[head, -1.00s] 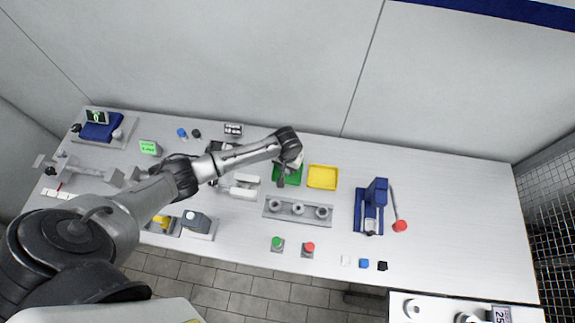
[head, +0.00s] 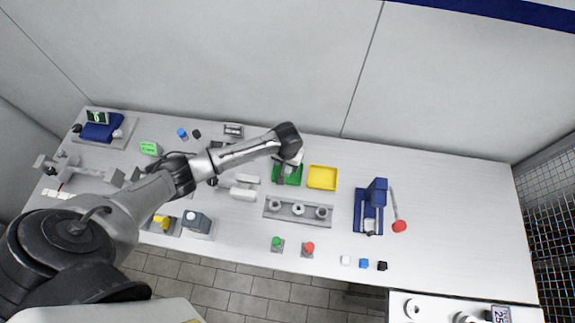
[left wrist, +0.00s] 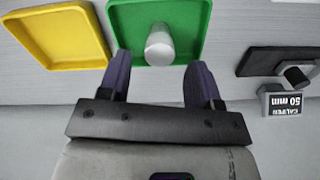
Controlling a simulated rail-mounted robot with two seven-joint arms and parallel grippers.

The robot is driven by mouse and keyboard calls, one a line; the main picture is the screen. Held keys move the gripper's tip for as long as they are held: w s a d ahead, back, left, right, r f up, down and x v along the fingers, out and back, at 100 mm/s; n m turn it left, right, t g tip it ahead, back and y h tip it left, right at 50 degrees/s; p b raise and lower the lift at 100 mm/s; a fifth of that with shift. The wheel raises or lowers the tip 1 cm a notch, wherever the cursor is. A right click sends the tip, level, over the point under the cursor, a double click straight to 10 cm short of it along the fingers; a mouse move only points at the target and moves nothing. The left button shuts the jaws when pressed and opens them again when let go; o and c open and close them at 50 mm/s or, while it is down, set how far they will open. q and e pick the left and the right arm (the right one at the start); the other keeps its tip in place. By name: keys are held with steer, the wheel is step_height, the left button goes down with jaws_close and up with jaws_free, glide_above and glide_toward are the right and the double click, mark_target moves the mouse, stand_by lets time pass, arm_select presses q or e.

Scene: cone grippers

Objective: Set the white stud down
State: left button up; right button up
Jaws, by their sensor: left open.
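The white stud (left wrist: 160,46) is a short pale cylinder in the green tray (left wrist: 190,12). It sits just beyond and between my left gripper's fingertips (left wrist: 160,72), with a visible gap on each side. The gripper is open with nothing held. In the head view the green tray (head: 296,180) lies near the middle of the table, and my left gripper (head: 284,177) is over it. The arm and gripper hide most of the stud there. My right gripper is not in view.
A yellow tray (head: 322,178) lies right beside the green one. A blue press (head: 372,205) stands to the right. The table's right end is clear.

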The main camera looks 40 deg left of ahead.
mark_target(287, 168)
arm_select(q)
step_height(287, 168, up, 10)
steer(key=f, duration=0.1)
steer(key=s+d+f+m+t+h, duration=0.1)
steer(key=s+d+f+m+t, duration=0.2)
steer(key=s+d, duration=0.85)
steer(key=s+a+r+m, duration=0.1)
steer(key=s+r, duration=0.1)
steer(key=s, duration=0.5)
steer(key=s+a+r+m, duration=0.1)
steer(key=s+a+r, duration=0.1)
steer(key=s, duration=0.6)
steer(key=shift+r+m+t+y+p, duration=0.3)
steer(key=shift+r+m+y, duration=0.1)
steer(key=shift+r, duration=0.25)
